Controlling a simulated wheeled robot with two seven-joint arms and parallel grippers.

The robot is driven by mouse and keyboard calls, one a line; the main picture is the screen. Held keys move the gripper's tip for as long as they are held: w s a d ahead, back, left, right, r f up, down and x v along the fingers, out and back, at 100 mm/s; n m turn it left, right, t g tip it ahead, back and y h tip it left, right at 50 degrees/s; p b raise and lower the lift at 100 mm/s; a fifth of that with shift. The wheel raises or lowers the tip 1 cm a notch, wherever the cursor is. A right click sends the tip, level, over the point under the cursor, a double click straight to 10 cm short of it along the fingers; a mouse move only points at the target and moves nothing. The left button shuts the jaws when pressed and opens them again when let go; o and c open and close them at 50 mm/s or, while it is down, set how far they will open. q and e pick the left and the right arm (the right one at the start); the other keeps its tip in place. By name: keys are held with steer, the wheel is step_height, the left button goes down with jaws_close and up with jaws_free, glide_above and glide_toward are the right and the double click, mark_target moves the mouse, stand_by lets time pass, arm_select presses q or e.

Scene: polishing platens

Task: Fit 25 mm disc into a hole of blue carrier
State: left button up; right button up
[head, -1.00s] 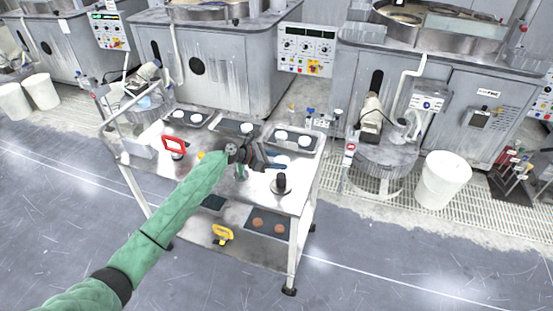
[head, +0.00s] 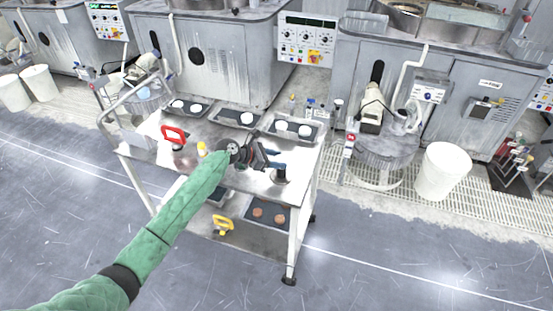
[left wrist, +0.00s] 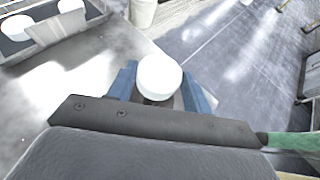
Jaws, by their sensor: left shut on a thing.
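My left gripper (head: 274,163) is over the top of the steel cart (head: 228,180) in the head view. In the left wrist view its two blue fingers (left wrist: 160,90) are shut on a white round disc (left wrist: 160,74). The disc's top face stands above the fingers, and its lower part is hidden between them. The head view is too small to show the held disc clearly. I cannot make out a blue carrier in either view. My right gripper is in neither view.
Black trays with white discs (head: 281,125) line the cart's back edge. A black knob on a round base (head: 279,173) stands close right of the gripper. A red-handled tool (head: 174,136) is at left. Polishing machines (head: 215,60) stand behind; a white bin (head: 443,170) is right.

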arm_select(q)
steer(key=shift+f, duration=0.25)
stand_by(0.4)
steer(key=o, duration=1)
steer(key=shift+o, duration=0.2)
